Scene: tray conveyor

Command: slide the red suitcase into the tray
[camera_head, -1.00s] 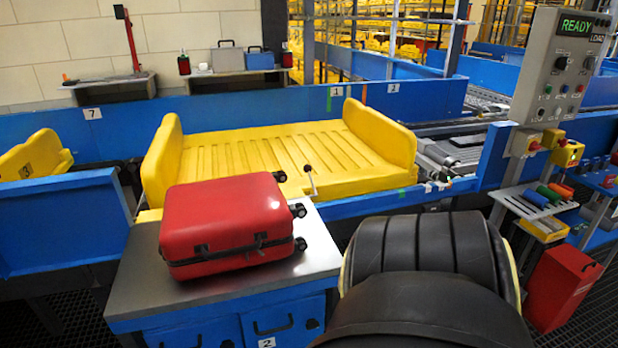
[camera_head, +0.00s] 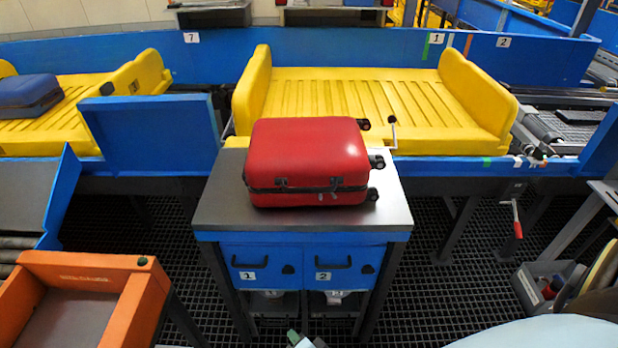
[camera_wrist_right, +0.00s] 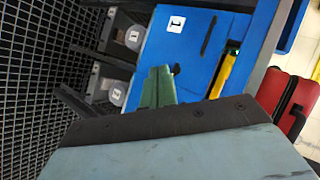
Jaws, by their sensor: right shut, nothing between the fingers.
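The red suitcase (camera_head: 308,160) lies flat on the dark metal top of a blue cabinet (camera_head: 225,208), its wheels pointing right. Behind it is the yellow tray (camera_head: 485,100) on the conveyor, with raised ends left and right and an empty ribbed floor. The suitcase hides part of the tray's near edge. My right gripper (camera_head: 301,341) barely shows at the bottom edge, low in front of the cabinet and apart from the suitcase. In the right wrist view its green fingers (camera_wrist_right: 156,88) are together and empty, before the blue cabinet front (camera_wrist_right: 185,55). My left gripper is out of view.
A second yellow tray (camera_head: 135,85) holds a blue suitcase (camera_head: 28,95) at the left. A blue panel (camera_head: 150,135) stands between the trays. An orange-rimmed bin (camera_head: 140,300) is at lower left. A small lever (camera_head: 393,130) rises behind the suitcase. Grated floor is open right of the cabinet.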

